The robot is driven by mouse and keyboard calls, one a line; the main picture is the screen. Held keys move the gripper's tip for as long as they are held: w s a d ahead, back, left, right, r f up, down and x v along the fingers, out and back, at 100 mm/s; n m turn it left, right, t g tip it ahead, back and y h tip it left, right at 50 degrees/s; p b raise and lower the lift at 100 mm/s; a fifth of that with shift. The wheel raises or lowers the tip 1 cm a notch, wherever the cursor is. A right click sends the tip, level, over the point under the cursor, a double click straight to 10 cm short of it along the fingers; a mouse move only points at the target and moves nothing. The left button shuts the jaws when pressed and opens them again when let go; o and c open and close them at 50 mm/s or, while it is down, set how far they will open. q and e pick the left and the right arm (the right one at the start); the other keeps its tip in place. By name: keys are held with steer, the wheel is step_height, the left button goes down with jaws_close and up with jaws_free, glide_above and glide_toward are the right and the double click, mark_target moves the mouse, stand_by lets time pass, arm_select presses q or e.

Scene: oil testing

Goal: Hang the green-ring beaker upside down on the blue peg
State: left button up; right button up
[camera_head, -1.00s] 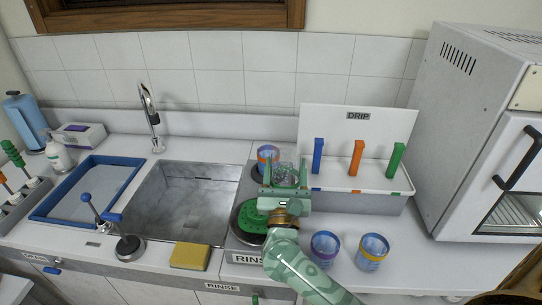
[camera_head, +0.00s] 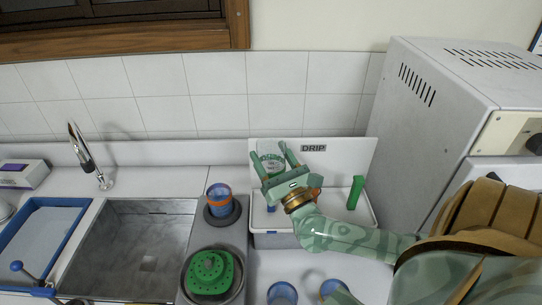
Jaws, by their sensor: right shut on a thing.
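My right gripper (camera_head: 272,158) is shut on a clear beaker (camera_head: 271,163) with a greenish ring. It holds the beaker in front of the backboard of the white drip rack (camera_head: 365,148), at the rack's left part. Whether the beaker is upside down is hard to tell. A bit of blue (camera_head: 271,209), seemingly the blue peg or its marker, shows just below the gripper; the rest is hidden. Whether the beaker is around the peg or apart from it cannot be told. The green peg (camera_head: 355,192) stands at the right. My left gripper is out of view.
Two blue-rimmed beakers (camera_head: 282,293) (camera_head: 333,288) stand at the bottom edge. The sink (camera_head: 135,250) is left; a white oven (camera_head: 440,110) is right.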

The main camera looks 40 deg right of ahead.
step_height(320, 180, down, 11)
steer(key=b, duration=0.9)
steer(key=shift+f+b, duration=0.5)
steer(key=shift+f, duration=0.05)
